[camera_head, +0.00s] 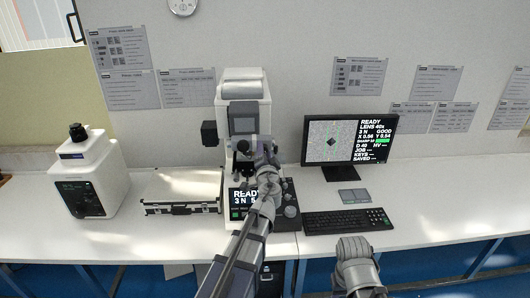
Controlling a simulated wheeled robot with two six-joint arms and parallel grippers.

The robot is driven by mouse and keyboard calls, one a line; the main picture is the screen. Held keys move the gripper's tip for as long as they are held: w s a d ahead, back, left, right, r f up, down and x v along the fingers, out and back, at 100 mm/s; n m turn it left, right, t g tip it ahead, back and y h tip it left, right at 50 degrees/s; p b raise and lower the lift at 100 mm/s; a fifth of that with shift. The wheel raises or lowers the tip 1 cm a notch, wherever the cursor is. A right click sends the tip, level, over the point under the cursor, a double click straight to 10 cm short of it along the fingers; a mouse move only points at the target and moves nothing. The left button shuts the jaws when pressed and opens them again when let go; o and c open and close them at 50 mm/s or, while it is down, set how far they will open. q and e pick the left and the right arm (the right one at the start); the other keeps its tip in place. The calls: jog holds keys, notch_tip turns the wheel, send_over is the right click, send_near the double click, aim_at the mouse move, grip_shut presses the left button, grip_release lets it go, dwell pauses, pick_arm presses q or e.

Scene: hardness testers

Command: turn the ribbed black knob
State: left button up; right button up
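A white hardness tester (242,95) stands at the back of the bench, with a grey screen on its front. My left arm reaches up in front of it, and my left gripper (254,150) is at the tester's front, below that screen. The fingers are small and partly merge with the tester, so their opening and any contact are unclear. I cannot single out a ribbed knob there; the arm covers part of the tester's front. A dark knob (77,131) tops a smaller white device at the far left. My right gripper does not show.
A silver case (182,190) lies left of the tester. A black control panel (289,203) with a READY display is at its base, partly behind my arm. A monitor (348,140), keyboard (347,220) and small grey pad (354,196) are to the right. The bench's far right is clear.

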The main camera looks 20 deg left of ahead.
pick_arm(q)
jog(key=shift+o, duration=0.7)
jog(key=v, duration=0.7)
jog(key=shift+s+d, duration=0.2)
jog(key=shift+s, duration=0.15)
